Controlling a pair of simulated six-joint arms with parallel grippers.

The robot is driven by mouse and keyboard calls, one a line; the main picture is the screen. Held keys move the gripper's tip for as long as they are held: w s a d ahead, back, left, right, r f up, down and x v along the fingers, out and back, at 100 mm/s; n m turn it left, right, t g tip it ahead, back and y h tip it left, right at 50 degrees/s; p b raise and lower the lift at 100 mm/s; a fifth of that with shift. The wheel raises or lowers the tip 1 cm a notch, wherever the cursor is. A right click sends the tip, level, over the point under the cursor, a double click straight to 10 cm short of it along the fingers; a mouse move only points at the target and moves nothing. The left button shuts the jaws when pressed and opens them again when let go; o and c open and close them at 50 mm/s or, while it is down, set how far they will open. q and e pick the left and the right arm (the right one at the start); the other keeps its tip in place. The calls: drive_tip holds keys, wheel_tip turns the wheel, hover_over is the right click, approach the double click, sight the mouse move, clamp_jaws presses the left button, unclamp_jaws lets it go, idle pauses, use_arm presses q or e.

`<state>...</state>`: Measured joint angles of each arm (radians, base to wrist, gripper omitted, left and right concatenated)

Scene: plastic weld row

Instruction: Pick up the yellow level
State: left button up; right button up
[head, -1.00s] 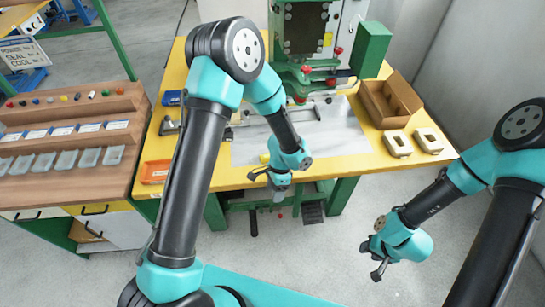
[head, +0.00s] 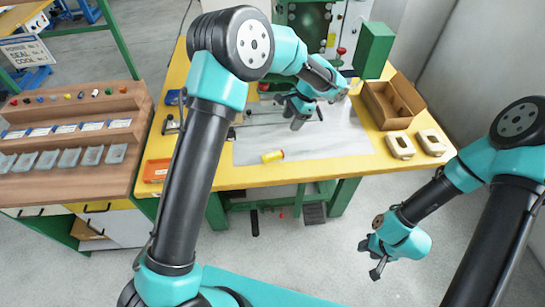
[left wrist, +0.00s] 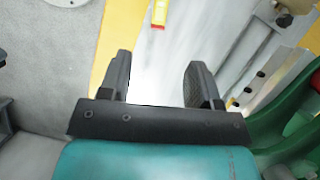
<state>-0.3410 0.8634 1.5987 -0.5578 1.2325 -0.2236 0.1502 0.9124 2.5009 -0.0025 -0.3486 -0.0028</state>
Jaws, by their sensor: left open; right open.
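A small yellow block, which looks like the level (head: 273,156), lies on the pale sheet near the front of the yellow table. It also shows at the top edge of the left wrist view (left wrist: 159,12), partly cut off, with a red end. My left gripper (head: 308,119) is above the sheet, behind and to the right of the level, in front of the green press. Its fingers (left wrist: 158,72) are apart with nothing between them, and the level is beyond the tips. My right gripper (head: 370,262) is open and empty over the floor in front of the table.
A cardboard box (head: 392,100) and two beige parts (head: 401,145) are on the right. An orange tray (head: 156,170) is at the left front. A wooden rack (head: 65,185) stands left. The sheet (head: 345,145) around the level is mostly clear.

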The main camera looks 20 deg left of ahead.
use_arm(q)
hover_over(273, 154)
drive_tip(key=w+d, duration=0.1)
drive_tip(key=d, duration=0.1)
wheel_tip(273, 154, down, 10)
drive_tip(key=shift+d+f, duration=0.1)
drive_tip(key=shift+d, duration=0.05)
drive_tip(key=shift+a+f, duration=0.2)
drive_tip(key=shift+f, duration=0.35)
drive_tip(key=shift+x, duration=2.65)
drive_tip(key=shift+w, duration=0.1)
drive_tip(key=c, duration=1)
drive_tip(key=shift+r, duration=0.1)
